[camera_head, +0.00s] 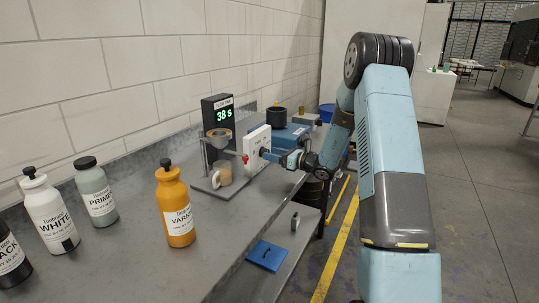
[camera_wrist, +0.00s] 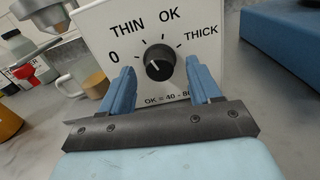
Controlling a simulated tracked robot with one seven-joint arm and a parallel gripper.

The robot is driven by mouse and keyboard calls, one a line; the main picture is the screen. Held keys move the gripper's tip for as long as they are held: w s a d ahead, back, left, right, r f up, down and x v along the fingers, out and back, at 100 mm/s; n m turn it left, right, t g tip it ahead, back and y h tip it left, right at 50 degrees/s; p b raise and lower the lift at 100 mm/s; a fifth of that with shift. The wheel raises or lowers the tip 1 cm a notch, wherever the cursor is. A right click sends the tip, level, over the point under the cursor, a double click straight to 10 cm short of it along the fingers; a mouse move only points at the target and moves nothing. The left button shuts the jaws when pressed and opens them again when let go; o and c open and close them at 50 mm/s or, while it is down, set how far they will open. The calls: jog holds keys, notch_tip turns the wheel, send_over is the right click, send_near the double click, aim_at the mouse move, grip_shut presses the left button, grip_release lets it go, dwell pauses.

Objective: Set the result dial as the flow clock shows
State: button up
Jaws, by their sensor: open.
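The flow clock (camera_head: 224,115) is a black box with a green readout of 38 S in the head view. The result dial is a black knob (camera_wrist: 160,62) on a white panel (camera_wrist: 118,20) marked 0, THIN, OK and THICK; the panel also shows in the head view (camera_head: 256,143). A light mark on the knob seems to point up-left, toward 0 or THIN; which one I cannot tell. The note below begins "OK = 40 -", and its end is partly hidden. My gripper (camera_wrist: 162,72) is open, its blue fingers on either side of the knob with gaps visible.
A blue machine (camera_head: 284,138) is behind the panel.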

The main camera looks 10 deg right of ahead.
jog(key=shift+x, duration=1)
jog(key=shift+c, duration=0.4)
jog(key=c, duration=1)
jog(key=shift+o, duration=0.2)
jog(key=shift+n, duration=0.6)
jog(key=o, duration=1)
jog(key=shift+o, duration=0.2)
jog(key=v, duration=1.3)
jog(key=shift+s+d, duration=0.3)
